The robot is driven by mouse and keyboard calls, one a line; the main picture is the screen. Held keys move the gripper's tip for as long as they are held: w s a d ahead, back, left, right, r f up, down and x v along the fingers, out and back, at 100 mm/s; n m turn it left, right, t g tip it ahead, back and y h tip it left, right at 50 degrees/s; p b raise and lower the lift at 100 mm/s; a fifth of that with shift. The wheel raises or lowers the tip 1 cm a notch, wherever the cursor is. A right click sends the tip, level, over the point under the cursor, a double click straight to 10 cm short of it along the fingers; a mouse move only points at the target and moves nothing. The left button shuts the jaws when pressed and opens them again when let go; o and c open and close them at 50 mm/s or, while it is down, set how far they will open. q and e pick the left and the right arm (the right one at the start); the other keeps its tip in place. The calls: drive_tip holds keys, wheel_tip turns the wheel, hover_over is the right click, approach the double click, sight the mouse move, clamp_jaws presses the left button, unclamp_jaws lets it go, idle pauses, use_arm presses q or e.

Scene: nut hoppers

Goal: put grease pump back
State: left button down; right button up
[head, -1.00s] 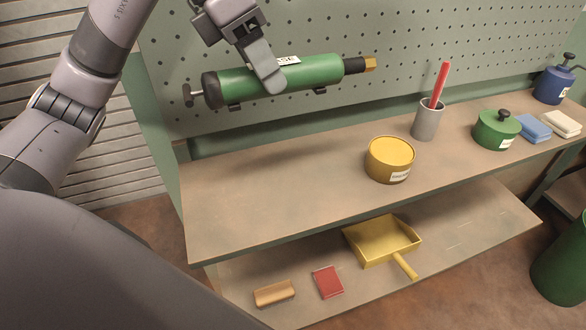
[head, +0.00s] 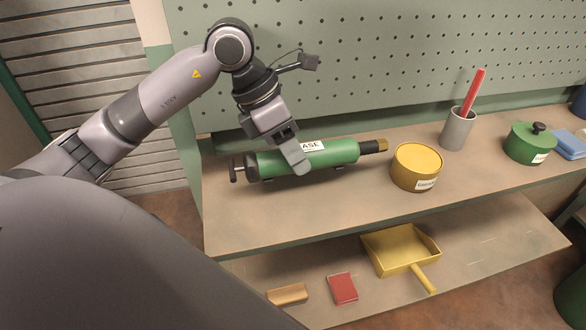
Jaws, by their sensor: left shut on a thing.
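The grease pump (head: 335,153) is a green cylinder with a white label, a black and brass tip on the right and a dark T-handle on the left. It lies level along the upper shelf (head: 250,220), left of the yellow tin. My left gripper (head: 297,160) comes from above and is shut on the pump's middle, one finger showing across its front. The pump is at or just above the shelf surface; I cannot tell whether it touches. My right gripper is not in view.
The yellow round tin (head: 416,167) stands close to the pump's brass tip. A grey cup (head: 456,131) with a red stick and a green lidded pot (head: 529,144) stand farther right. A pegboard (head: 400,60) rises behind. The lower shelf holds a yellow dustpan (head: 400,250), a red block (head: 342,288) and a tan block (head: 288,294).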

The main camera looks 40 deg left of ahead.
sight(293, 171)
use_arm(q)
drive_tip(key=shift+f, duration=2.15)
drive_tip(key=shift+f, duration=0.15)
drive_tip(key=c, duration=0.5)
unclamp_jaws()
drive_tip(key=v, duration=1.2)
drive_tip(key=shift+b, duration=0.35)
drive_tip(key=shift+d, duration=0.1)
